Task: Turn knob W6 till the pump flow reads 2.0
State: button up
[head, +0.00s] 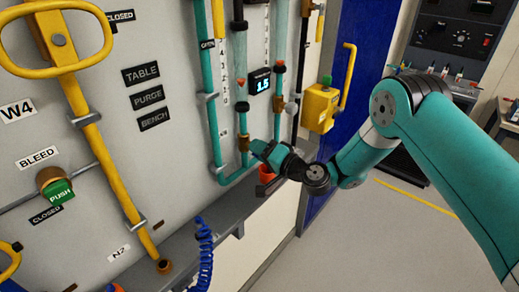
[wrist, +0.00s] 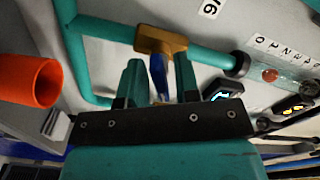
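The brass valve body (wrist: 158,40) sits on a teal pipe in the wrist view, with a blue knob (wrist: 159,76) below it. A partly cut-off label (wrist: 210,8) above shows a 6. My gripper (wrist: 158,72) is open, one finger on each side of the blue knob, with small gaps visible. In the head view, my gripper (head: 259,149) is beside the brass valve, which shows at the pipe (head: 243,140); the knob is hidden there. The pump flow display (head: 262,84) appears to read 1.5. Its lit screen is partly hidden in the wrist view (wrist: 216,97).
An orange cup-like part (wrist: 30,82) is left of my gripper. A flow tube with a red float (wrist: 271,75) is at right. Teal pipes run close around the valve. A yellow box (head: 320,108) with a handle stands right of the panel; a grey ledge (head: 190,243) runs below.

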grip_shut()
jog(key=shift+f+m+b, duration=0.1)
jog(key=shift+m+b, duration=0.4)
jog(key=shift+m, duration=0.1)
jog(key=shift+m+b, duration=0.4)
jog(key=shift+m, duration=0.6)
jog(key=shift+o, duration=1)
grip_release()
